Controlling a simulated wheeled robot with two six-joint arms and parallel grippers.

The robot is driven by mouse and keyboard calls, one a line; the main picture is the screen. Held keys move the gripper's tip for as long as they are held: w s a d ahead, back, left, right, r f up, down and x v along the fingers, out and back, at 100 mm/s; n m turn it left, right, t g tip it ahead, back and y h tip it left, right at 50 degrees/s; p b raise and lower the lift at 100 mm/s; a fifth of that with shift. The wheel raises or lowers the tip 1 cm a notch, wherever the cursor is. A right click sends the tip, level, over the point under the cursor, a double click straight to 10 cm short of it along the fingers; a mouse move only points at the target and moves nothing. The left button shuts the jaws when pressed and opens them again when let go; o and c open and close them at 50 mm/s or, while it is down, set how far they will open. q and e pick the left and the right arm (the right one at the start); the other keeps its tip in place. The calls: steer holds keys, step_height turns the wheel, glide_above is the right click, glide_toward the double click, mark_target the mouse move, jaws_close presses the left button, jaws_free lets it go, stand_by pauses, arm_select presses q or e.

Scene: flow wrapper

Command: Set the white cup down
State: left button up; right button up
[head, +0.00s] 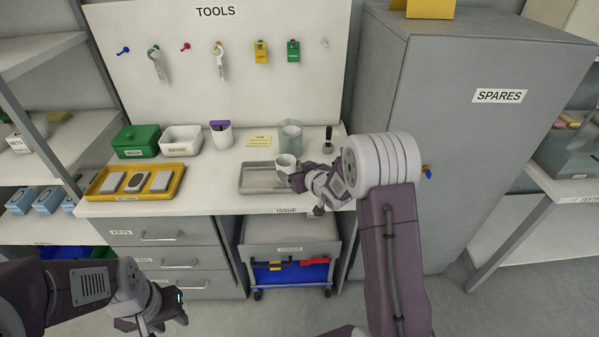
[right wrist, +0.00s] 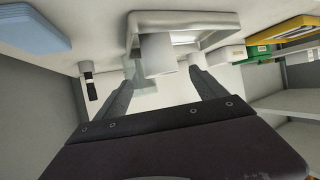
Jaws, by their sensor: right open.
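The white cup (head: 285,162) is upright at the right part of the grey metal tray (head: 256,181) on the bench. My right gripper (head: 295,179) is at the cup's near right side and hides part of it. In the right wrist view, which looks upside down, the right gripper (right wrist: 162,76) is open. Its fingers are spread to either side of the cup (right wrist: 157,52), with visible gaps. The tray's rim (right wrist: 215,40) shows beside the cup. My left gripper (head: 178,306) is low, in front of the drawers, and its jaws are too unclear to read.
A clear container (head: 291,134) and a dark-handled tool (head: 328,140) stand behind the cup. A yellow tray (head: 98,185) with several blocks, a green box (head: 136,140) and a white bin (head: 181,140) are to the left. The grey SPARES cabinet (head: 470,150) borders the bench on the right.

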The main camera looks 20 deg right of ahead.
steer(key=s+a+f+m+g, duration=0.1)
steer(key=s+g, duration=0.4)
steer(key=s, duration=1.1)
steer(key=s+a+f+g+h, duration=0.1)
steer(key=s+a+f+g, duration=0.2)
steer(key=s, duration=1.3)
steer(key=f+g, duration=0.1)
steer(key=g, duration=0.2)
steer(key=shift+f+m+h, duration=0.15)
steer(key=shift+m+h, duration=0.15)
steer(key=shift+m, duration=0.1)
steer(key=shift+r+p, duration=2.5)
steer(key=shift+p, duration=0.1)
